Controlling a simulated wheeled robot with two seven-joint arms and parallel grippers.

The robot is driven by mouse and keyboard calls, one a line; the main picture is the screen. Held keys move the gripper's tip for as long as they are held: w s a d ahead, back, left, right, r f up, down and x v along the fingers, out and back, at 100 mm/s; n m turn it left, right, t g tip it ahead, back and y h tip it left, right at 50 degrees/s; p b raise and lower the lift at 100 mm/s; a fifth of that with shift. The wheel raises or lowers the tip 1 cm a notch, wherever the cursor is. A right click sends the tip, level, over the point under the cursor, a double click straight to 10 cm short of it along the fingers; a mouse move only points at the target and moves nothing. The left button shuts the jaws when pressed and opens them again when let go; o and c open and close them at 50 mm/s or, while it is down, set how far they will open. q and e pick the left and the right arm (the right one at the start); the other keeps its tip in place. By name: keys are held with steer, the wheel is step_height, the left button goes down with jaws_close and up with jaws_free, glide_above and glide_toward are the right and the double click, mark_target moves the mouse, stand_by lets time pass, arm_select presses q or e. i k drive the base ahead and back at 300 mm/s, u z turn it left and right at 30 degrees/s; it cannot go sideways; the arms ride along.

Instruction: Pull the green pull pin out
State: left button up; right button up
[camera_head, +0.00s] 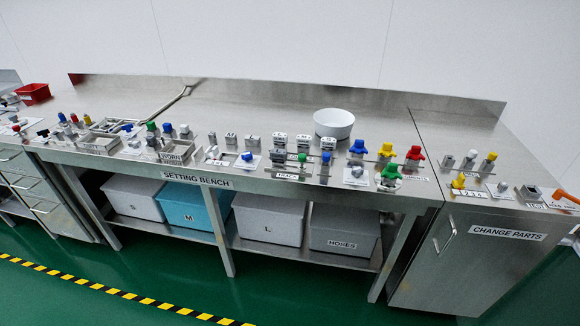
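Several green-topped parts are on the steel setting bench (245,125). A small green knob (302,158) stands near the front edge, beside a blue knob (326,158). A larger green lobed knob (390,173) sits at the front right of the bench. Another green knob (151,127) stands among blue ones at the left. The parts are too small to tell which one is the green pull pin. Neither of my grippers is in view, and nothing is seen touching the green parts.
A white bowl (334,123) stands at the back of the bench. Blue (357,147), yellow (386,150) and red (415,153) knobs stand in a row at right. A change parts cabinet (470,260) adjoins at right. The back surface is largely clear.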

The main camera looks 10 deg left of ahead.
mark_target(302, 157)
steer(key=k, duration=0.65)
steer(key=z, duration=0.75)
steer(key=i, duration=1.05)
steer(key=u, duration=0.1)
